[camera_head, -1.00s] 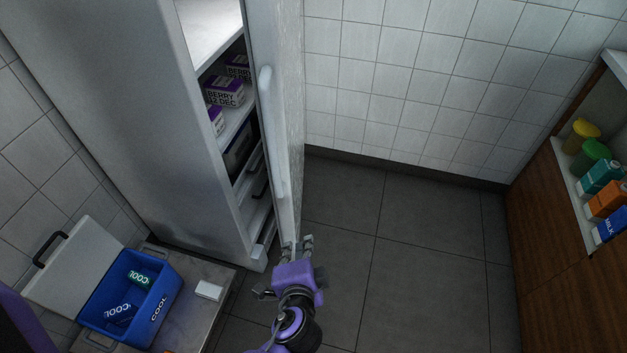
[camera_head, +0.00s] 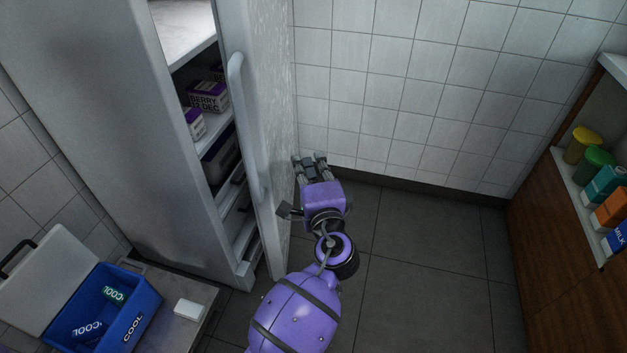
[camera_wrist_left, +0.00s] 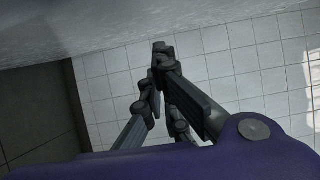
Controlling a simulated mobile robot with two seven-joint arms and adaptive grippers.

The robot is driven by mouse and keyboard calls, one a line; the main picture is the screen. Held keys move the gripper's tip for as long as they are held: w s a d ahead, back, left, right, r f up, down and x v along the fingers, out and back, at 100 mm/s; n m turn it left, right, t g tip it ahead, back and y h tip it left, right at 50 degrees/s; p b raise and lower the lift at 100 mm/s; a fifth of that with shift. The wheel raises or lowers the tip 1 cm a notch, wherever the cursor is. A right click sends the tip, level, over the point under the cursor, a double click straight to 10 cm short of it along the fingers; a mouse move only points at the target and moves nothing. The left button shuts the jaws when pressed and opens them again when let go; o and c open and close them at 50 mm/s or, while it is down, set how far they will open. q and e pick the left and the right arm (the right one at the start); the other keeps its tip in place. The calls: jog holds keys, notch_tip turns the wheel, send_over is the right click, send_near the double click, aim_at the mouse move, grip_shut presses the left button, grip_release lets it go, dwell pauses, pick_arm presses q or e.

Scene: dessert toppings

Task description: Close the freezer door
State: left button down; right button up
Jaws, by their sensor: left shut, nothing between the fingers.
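The tall grey freezer (camera_head: 95,110) stands at the left with its door (camera_head: 258,120) part open. The door has a long pale vertical handle (camera_head: 240,110) near its edge. In the left wrist view the shut fingers (camera_wrist_left: 160,50) show in front of the tiled wall, with the grey door surface (camera_wrist_left: 60,25) along the top. My right gripper is not in view.
Berry boxes (camera_head: 208,96) stand on the freezer shelves. A blue cool box (camera_head: 115,305) with its lid open and a small white block (camera_head: 188,309) sit on a low counter at lower left. Shelves with cartons (camera_head: 605,185) are at right. The dark floor (camera_head: 430,260) is clear.

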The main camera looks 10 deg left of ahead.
pick_arm(q)
jog(key=a, duration=0.4)
jog(key=shift+a, duration=0.1)
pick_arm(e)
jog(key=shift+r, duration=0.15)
